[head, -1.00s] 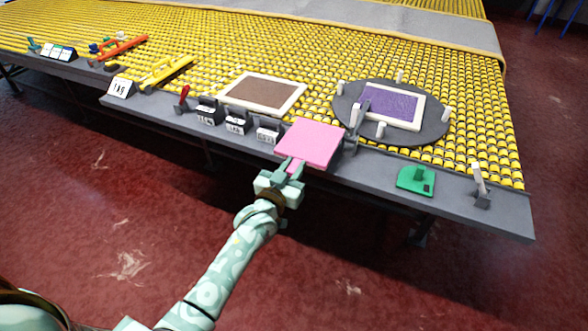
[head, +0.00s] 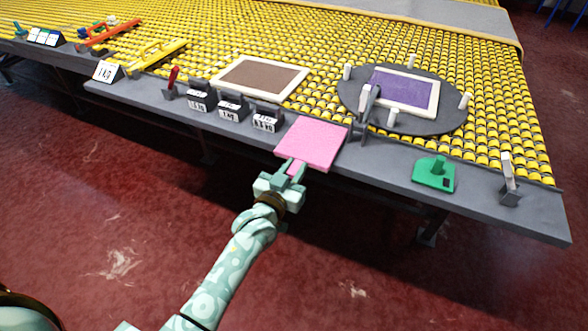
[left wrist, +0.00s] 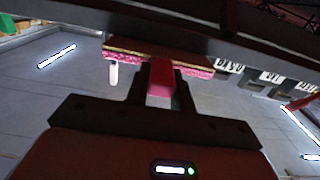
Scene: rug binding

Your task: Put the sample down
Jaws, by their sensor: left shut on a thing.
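The sample, a flat pink square (head: 314,142), shows at the front edge of the grey shelf in the head view. My left gripper (head: 292,169) is shut on a narrow pink tab at its near side. In the left wrist view the pink tab (left wrist: 160,82) sits between the dark fingers of my left gripper (left wrist: 160,75), and the sample shows edge-on as a thin strip (left wrist: 195,66) beyond. The sample overlaps the shelf edge in the picture; I cannot tell whether it touches the shelf. My right gripper is not in view.
The grey shelf (head: 390,179) runs along the yellow roller table. Labelled dark blocks (head: 264,119) stand left of the sample. A grey post (head: 366,108) stands close to its right. A green tool (head: 434,174) lies farther right. A round dark plate (head: 445,118) holds a purple framed piece (head: 404,90).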

